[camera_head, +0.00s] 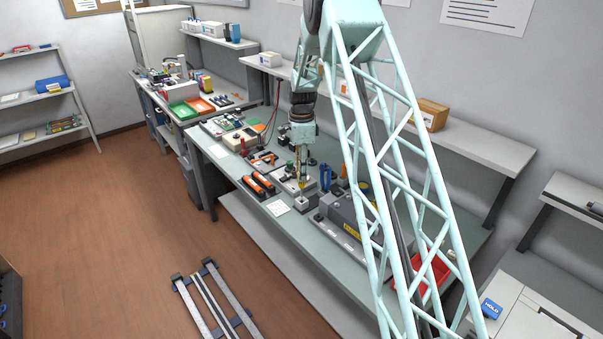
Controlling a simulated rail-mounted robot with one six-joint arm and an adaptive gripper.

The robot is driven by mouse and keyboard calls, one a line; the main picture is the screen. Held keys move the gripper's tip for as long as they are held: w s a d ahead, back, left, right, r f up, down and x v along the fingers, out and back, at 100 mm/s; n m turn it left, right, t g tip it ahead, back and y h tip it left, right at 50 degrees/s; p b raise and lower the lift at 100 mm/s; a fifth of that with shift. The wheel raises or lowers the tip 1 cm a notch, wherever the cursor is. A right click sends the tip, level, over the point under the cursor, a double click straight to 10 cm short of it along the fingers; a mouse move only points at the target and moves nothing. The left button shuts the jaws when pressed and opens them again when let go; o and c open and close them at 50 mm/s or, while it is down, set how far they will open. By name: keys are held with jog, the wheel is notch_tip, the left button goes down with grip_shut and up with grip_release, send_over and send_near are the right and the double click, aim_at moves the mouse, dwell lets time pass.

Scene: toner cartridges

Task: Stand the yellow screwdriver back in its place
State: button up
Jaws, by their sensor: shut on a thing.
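My gripper (301,160) points straight down over the middle of the workbench. It is shut on the yellow screwdriver (300,182), which hangs roughly upright below it. Part of the screwdriver is hidden by the fingers. A small light grey block (305,204) sits on the bench directly under the screwdriver. At this size I cannot tell whether the screwdriver's lower end touches the block or is inside it.
Blue-handled pliers (325,177) stand just right of the gripper. Black-and-orange cartridges (259,185) lie to the left, and a white card (278,207) at the front edge. A grey machine (350,212) stands to the right, partly behind my arm's lattice.

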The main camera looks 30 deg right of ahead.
aim_at(302, 184)
jog(key=shift+f+b, duration=1.6)
jog(key=shift+f, duration=1.45)
dwell(2.5)
jog(key=o, duration=1.1)
jog(key=shift+r, duration=6.05)
